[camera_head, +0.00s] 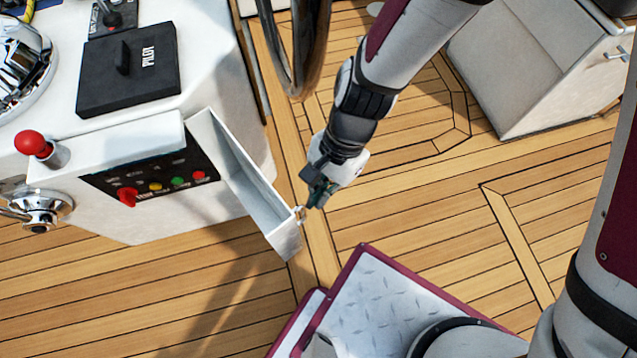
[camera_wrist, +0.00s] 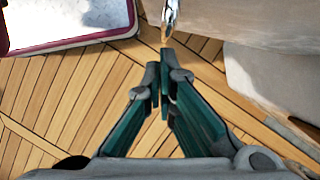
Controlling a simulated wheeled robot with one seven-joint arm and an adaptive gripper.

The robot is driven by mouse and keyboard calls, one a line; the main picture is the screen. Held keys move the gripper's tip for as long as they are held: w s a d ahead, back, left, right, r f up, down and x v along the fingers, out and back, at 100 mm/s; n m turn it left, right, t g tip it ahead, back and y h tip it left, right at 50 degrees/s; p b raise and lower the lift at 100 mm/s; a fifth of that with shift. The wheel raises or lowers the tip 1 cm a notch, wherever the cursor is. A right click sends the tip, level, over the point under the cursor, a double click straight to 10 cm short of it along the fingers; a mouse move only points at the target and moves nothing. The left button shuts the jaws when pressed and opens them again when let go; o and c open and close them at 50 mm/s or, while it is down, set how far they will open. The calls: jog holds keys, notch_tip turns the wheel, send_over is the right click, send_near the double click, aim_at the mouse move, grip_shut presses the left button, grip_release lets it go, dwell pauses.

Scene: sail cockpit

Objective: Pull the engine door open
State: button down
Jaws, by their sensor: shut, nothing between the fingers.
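The engine door (camera_head: 243,180) is a white panel with a raised rim. It stands swung out from the white console, and the dark control panel (camera_head: 150,183) behind it is exposed. A small metal handle (camera_head: 300,214) sits at the door's outer end; a shiny metal piece, apparently this handle (camera_wrist: 169,14), shows at the top of the wrist view. My gripper (camera_head: 313,200) is beside the door's outer end, close to the handle. In the wrist view my gripper (camera_wrist: 161,88) has its green-padded fingers shut and empty, just short of the metal piece; contact cannot be told.
The console (camera_head: 215,60) carries a black PILOT cover (camera_head: 130,72) and a red-knobbed lever (camera_head: 33,144). A steering wheel rim (camera_head: 298,60) hangs near my arm. A white box (camera_head: 540,60) stands at upper right. Plank floor (camera_head: 430,215) is open right of the door.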

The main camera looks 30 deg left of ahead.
jog(key=w+r+p, duration=0.4)
jog(key=w+r, duration=0.3)
jog(key=r, duration=0.2)
jog(key=shift+d+r, duration=0.2)
jog(key=shift+d, duration=0.25)
